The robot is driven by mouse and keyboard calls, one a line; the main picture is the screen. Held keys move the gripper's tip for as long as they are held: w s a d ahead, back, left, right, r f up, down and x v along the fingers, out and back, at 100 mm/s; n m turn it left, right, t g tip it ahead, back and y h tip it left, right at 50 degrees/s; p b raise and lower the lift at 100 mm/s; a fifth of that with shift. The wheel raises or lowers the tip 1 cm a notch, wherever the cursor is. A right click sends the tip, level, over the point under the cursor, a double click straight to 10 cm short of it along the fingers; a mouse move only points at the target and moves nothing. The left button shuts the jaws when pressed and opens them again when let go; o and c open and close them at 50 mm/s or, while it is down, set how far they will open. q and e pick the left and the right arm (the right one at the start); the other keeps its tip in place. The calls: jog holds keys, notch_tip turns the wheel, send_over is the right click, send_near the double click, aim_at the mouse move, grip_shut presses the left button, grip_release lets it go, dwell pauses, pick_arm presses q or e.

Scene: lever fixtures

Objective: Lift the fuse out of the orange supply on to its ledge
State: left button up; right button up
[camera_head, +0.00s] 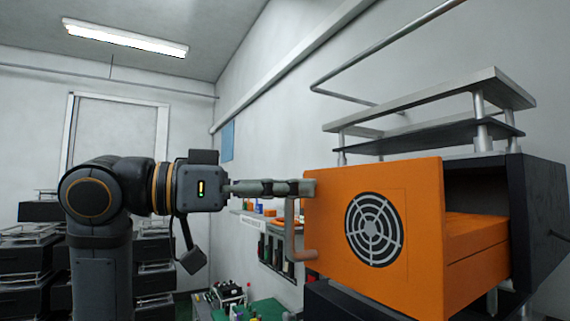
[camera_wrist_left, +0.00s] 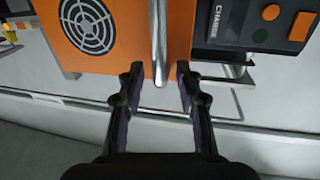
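The orange supply (camera_head: 335,245) has a round fan grille on its face and stands out from a black housing (camera_head: 545,190). It also shows in the left wrist view (camera_wrist_left: 125,15). A bar handle (camera_head: 291,235) is fixed to its front. My left gripper (camera_head: 303,187) is level at the upper part of this handle. In the left wrist view its open fingers (camera_wrist_left: 160,70) stand on either side of the grey handle bar (camera_wrist_left: 159,35), with gaps showing. I cannot make out the fuse or pick out its ledge. My right gripper is not in view.
A dark panel (camera_wrist_left: 235,22) with a green and orange buttons sits beside the supply. Grey plates on posts (camera_head: 440,100) stand above the housing. Dark stacked units (camera_head: 30,260) are at the left. A green-topped bench with small items (camera_head: 265,308) lies below.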

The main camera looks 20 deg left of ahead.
pick_arm(q)
notch_tip(320, 180, up, 7)
jog(key=shift+s+r, duration=0.15)
jog(key=shift+a, duration=0.1)
dwell(0.4)
